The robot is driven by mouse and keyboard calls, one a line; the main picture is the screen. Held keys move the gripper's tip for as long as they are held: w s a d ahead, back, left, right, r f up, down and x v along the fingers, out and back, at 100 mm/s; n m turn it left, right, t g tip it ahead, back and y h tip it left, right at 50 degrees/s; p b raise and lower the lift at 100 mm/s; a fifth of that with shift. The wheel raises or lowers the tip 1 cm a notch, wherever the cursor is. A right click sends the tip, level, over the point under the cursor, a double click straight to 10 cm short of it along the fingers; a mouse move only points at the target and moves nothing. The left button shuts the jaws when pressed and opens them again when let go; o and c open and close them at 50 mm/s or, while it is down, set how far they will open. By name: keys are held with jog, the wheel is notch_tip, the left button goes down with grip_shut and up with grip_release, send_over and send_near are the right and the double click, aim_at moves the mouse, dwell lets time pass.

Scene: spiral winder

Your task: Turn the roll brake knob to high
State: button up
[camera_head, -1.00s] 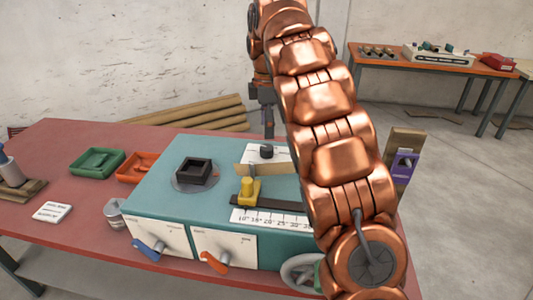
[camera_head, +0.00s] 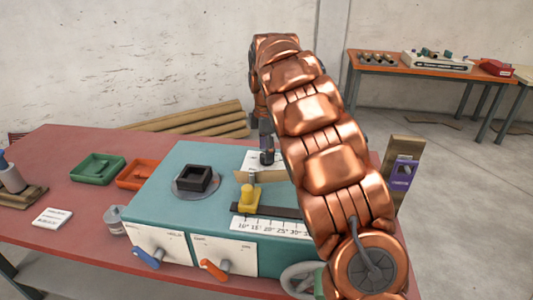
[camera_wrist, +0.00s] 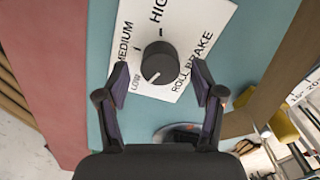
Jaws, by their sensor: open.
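The roll brake knob (camera_wrist: 157,63) is round and black on a white label plate (camera_wrist: 181,22) marked LOW, MEDIUM, HIGH and ROLL BRAKE. Its white pointer line is turned toward the LOW mark. My gripper (camera_wrist: 159,72) is open, with one finger on each side of the knob in the wrist view and a visible gap on both sides. In the head view my gripper (camera_head: 267,146) is directly over the knob at the back of the teal machine (camera_head: 160,207), and the knob is mostly hidden there.
A wooden bar (camera_head: 270,176) and a yellow clamp (camera_head: 248,198) on a scale are in front of the knob. A black square block (camera_head: 193,177) sits left. Blue (camera_head: 148,257) and orange (camera_head: 214,269) levers are on the front. Green (camera_head: 97,169) and orange trays (camera_head: 139,174) lie left.

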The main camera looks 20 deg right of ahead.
jog(key=shift+f, duration=0.9)
jog(key=c, duration=1.1)
